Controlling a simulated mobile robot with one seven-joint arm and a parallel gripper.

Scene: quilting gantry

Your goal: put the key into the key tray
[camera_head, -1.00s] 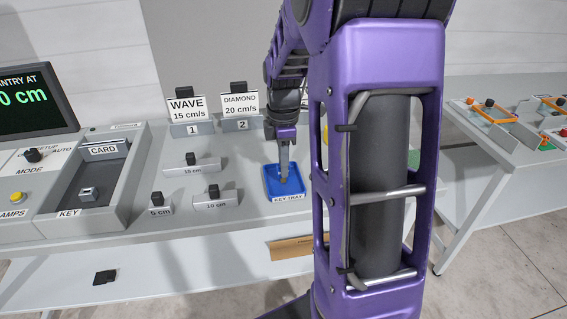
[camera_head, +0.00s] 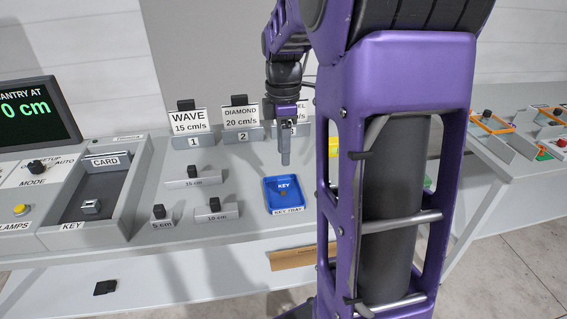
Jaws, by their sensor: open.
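The blue key tray (camera_head: 270,203) sits on the console near the middle, with a KEY TRAY label on its front. My gripper (camera_head: 286,162) points down above the back edge of the tray, apart from the tray and the piece. It is open and empty.
Card stands marked WAVE (camera_head: 187,122) and DIAMOND (camera_head: 241,117) rise behind the tray. Small grey blocks with centimetre labels (camera_head: 216,216) stand left of it. A black piece (camera_head: 105,288) lies on the lower shelf. My purple arm hides the console's right part.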

